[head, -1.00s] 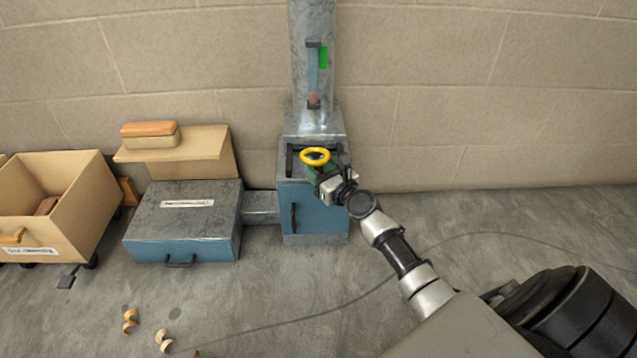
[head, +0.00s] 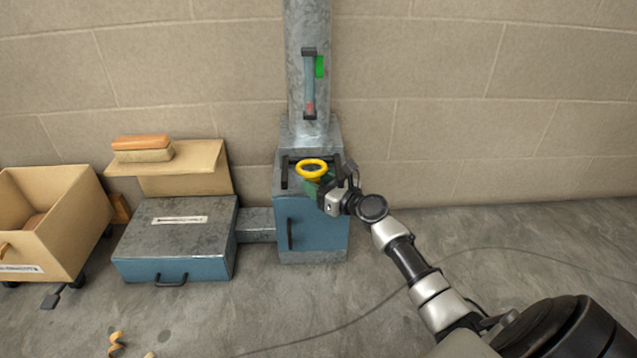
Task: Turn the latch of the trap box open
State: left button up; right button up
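The trap box is most likely the blue metal cabinet (head: 322,228) under the grey duct, with a dark upright handle (head: 290,233) on the left of its front. A yellow ring (head: 311,169) sits on its top, inside a dark frame. I cannot tell which of these parts is the latch. My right gripper (head: 333,187) is at the top right of the cabinet, just right of and below the ring. A dark green part shows beside it. The fingers are small and partly hidden, so their opening and any contact are unclear. My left gripper is out of view.
A low blue box (head: 172,245) with a grey lid stands left, joined by a short duct (head: 255,226). A brush (head: 142,149) rests on a tan ledge behind it. A wheeled tan bin (head: 75,225) stands far left. A cable crosses the floor, and wood curls lie in front.

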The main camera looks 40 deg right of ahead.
jog(key=o, duration=0.3)
jog(key=p+v, duration=0.4)
jog(key=v, duration=0.6)
jog(key=shift+s, duration=0.4)
